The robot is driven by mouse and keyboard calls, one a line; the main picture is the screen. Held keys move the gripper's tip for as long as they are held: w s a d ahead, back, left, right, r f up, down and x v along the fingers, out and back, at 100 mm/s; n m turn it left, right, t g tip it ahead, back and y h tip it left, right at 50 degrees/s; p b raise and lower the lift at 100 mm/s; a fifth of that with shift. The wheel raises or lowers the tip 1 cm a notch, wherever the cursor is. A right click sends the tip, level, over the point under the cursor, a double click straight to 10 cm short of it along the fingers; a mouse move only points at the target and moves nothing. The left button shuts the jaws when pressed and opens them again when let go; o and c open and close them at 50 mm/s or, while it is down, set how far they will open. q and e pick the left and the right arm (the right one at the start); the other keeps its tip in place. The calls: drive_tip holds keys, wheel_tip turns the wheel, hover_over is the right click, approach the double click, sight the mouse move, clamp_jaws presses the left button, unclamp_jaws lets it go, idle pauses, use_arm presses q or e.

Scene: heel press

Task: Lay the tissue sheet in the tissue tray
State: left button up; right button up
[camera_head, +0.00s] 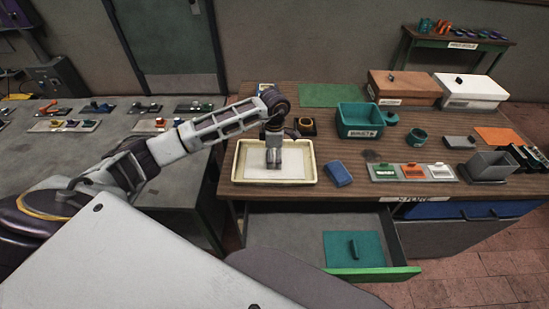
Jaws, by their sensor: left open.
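The tissue tray (234,171) is a shallow cream tray on the wooden bench top, at its left end. A pale, flat sheet (294,163), which looks like the tissue sheet, lies inside it. My left gripper (273,165) points down over the middle of the tray and is open. It hides part of the sheet, and I cannot tell whether its fingertips touch it. My right gripper is not in view.
A blue block (338,174) lies just right of the tray, and a teal bin (359,121) stands behind it. A grey table (60,155) with small parts stands left.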

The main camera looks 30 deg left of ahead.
sight(274, 159)
use_arm(q)
wheel_tip(274, 159, up, 10)
drive_tip(key=b, duration=0.2)
drive_tip(key=shift+r, duration=0.25)
idle(0.9)
